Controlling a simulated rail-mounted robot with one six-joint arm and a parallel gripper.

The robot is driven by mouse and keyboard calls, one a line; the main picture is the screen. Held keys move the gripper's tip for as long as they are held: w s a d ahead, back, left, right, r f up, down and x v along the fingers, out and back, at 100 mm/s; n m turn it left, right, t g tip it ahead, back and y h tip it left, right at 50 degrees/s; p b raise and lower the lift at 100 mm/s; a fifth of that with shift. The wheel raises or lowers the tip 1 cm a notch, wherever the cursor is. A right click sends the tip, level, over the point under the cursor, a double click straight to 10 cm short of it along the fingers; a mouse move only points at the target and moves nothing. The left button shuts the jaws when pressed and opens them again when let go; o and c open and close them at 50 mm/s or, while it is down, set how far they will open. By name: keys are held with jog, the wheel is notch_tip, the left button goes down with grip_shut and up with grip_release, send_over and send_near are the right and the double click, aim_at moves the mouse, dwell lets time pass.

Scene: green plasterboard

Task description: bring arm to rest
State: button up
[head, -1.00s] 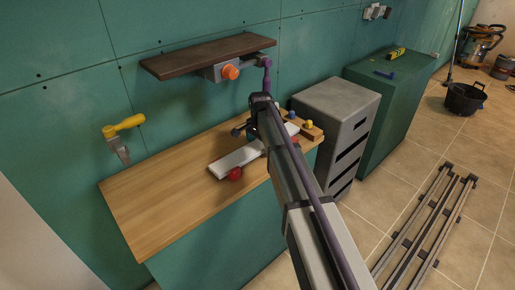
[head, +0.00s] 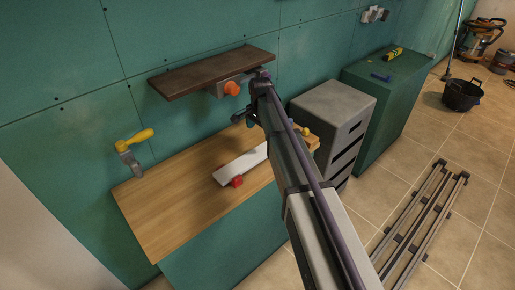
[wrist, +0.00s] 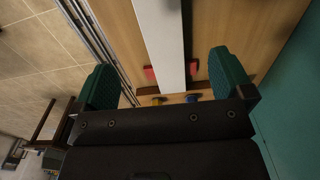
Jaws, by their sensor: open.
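My gripper (wrist: 166,75) shows in the wrist view as two green-padded fingers spread wide apart with nothing held between them. In the head view its end is partly hidden behind my arm, above the right part of the wooden workbench (head: 165,200). A white board (head: 240,164) lies on the bench below it. In the wrist view the white board (wrist: 160,40) runs between the fingers in the picture, apart from them.
A dark shelf (head: 205,76) with an orange knob (head: 232,88) is on the green wall close behind my arm. A yellow-handled tool (head: 133,145) hangs at left. A grey drawer cabinet (head: 335,105) and green cabinet (head: 395,75) stand right. Rails (head: 425,210) lie on the floor.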

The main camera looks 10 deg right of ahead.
jog(key=shift+f, duration=0.1)
dwell(0.3)
jog(key=s+a+n, duration=0.1)
jog(key=s+n, duration=1.1)
jog(key=s, duration=1.8)
jog(key=shift+a, duration=0.25)
